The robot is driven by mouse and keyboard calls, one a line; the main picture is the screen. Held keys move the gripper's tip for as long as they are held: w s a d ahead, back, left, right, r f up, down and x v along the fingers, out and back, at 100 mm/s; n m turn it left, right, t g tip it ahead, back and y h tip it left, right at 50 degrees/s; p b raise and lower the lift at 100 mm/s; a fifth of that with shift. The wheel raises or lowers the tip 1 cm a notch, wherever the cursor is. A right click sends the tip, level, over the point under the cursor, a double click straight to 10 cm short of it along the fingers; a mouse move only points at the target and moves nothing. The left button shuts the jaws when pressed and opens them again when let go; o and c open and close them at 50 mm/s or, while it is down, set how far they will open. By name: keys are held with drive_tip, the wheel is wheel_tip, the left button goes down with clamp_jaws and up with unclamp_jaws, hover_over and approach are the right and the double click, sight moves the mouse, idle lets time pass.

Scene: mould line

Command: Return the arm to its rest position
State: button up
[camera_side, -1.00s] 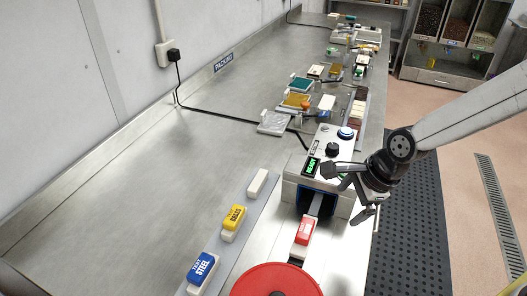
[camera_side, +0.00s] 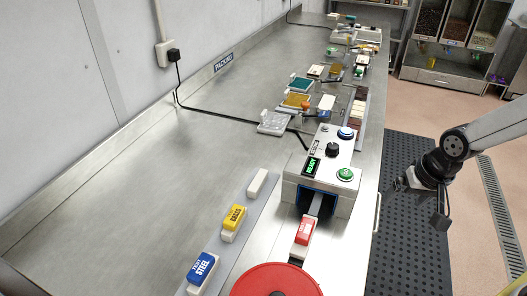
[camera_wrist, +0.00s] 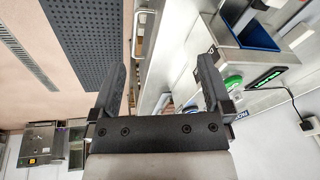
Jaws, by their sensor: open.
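My gripper (camera_side: 420,198) hangs at the right of the side view, beyond the bench's right edge and above the dark floor mat. In the wrist view my gripper (camera_wrist: 162,88) shows two dark fingers spread apart with nothing between them. The grey machine (camera_side: 344,199) with a lit READY display, a green button (camera_side: 345,174) and a blue button stands on the bench to the left of my gripper, clear of it. The green button also shows in the wrist view (camera_wrist: 233,82).
The steel bench (camera_side: 150,190) holds blue, yellow and red labelled blocks on light bases, a red round disc (camera_side: 277,281) and several small items farther back. The perforated mat (camera_side: 400,250) lies on the floor. Bins (camera_side: 455,35) stand at the back right.

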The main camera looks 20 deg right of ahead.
drive_tip(key=d+n, duration=0.1)
drive_tip(key=s+d+n, duration=0.1)
drive_tip(key=n, duration=0.1)
drive_tip(key=s+d+n, duration=0.1)
drive_tip(key=n, duration=0.1)
drive_tip(key=shift+d+f+h, duration=0.1)
drive_tip(key=shift+f+h, duration=0.05)
drive_tip(key=shift+h, duration=0.15)
